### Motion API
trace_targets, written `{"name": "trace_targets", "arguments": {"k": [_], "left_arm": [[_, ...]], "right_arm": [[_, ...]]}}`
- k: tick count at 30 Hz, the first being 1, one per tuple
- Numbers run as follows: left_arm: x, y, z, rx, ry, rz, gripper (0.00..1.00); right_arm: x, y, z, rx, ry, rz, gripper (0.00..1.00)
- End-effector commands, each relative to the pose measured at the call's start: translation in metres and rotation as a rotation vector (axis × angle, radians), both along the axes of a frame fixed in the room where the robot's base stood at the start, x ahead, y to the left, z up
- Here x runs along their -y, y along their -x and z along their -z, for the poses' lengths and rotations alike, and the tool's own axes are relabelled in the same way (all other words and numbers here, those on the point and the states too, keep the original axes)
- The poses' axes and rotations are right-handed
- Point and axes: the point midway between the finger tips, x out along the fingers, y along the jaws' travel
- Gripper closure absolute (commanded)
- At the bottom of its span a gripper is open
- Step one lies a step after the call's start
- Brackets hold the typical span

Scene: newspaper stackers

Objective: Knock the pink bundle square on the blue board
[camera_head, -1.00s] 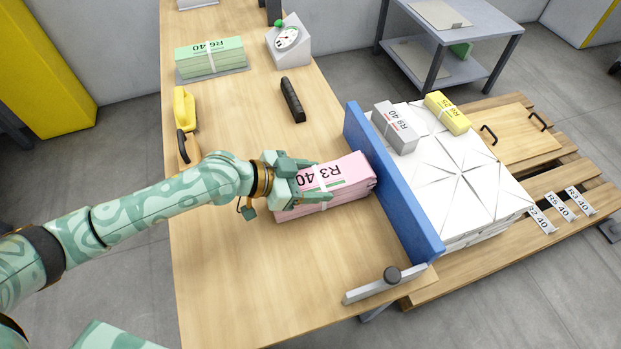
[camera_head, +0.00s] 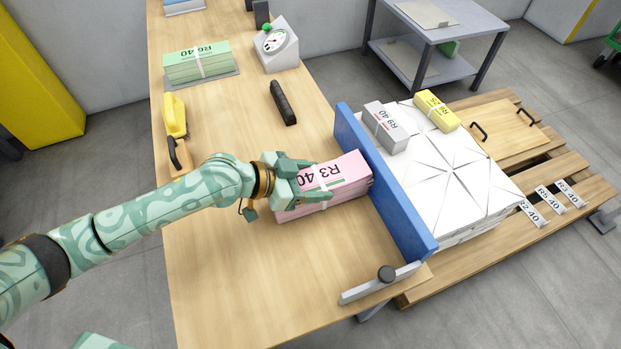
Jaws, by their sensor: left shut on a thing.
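The pink bundle (camera_head: 345,178), marked R3 40 with a white strap, lies on the wooden bench. Its right end is at or very close to the blue board (camera_head: 385,182); I cannot tell if they touch. The blue board stands upright along the bench's right edge. My left gripper (camera_head: 310,183) is shut on the pink bundle at its left end, its fingers along the bundle's sides. The near lower part of the bundle is partly hidden by a finger. My right gripper is not in view.
A metal bar with a dark knob (camera_head: 382,282) lies at the board's near end. A black bar (camera_head: 283,103), a yellow tool (camera_head: 174,118), a green bundle (camera_head: 198,65) and a dial scale (camera_head: 275,45) are farther back. Grey (camera_head: 384,126) and yellow (camera_head: 436,110) bundles lie on the white stack (camera_head: 455,180).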

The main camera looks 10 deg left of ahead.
Motion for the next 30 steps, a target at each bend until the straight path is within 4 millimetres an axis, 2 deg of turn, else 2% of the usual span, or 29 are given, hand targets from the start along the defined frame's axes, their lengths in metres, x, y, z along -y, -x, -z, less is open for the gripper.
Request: {"name": "trace_targets", "arguments": {"k": [30], "left_arm": [[0.0073,-0.0052,-0.0037,0.005,0.007,-0.001,0.96]], "right_arm": [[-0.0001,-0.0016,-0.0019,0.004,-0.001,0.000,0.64]]}}
